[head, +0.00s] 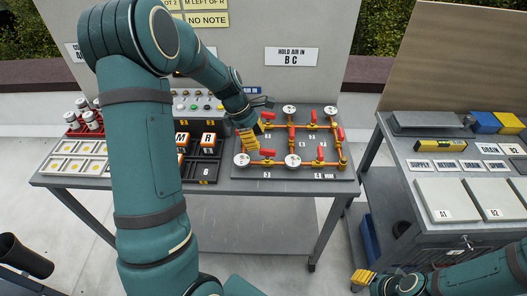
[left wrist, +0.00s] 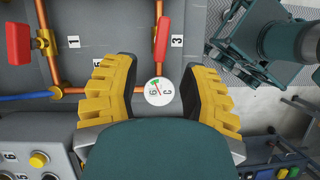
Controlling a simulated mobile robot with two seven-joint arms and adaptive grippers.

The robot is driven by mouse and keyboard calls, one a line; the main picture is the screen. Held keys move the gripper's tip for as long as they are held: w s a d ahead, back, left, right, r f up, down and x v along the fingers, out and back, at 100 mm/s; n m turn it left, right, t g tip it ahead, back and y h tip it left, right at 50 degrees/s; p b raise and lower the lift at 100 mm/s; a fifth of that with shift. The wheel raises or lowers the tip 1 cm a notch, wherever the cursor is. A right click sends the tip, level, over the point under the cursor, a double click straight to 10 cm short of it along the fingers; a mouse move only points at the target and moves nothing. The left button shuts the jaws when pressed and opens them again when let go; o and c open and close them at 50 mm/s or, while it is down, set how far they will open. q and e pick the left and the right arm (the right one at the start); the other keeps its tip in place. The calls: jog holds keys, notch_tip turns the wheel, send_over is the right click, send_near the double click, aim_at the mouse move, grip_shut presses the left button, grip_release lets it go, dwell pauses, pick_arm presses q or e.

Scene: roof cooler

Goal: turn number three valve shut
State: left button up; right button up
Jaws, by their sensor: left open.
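The valve board (head: 240,184) lies on the table in the head view, with red-handled valves on copper pipes.
A button box (head: 193,105) and lettered blocks (head: 208,140) stand left of the board. A second table (head: 415,160) with tools and panels stands right, across a gap.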

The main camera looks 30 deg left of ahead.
aim_at(263, 150)
pick_arm(q)
jog(key=shift+b+x, duration=0.35)
jog(key=shift+x, duration=2.4)
grip_shut()
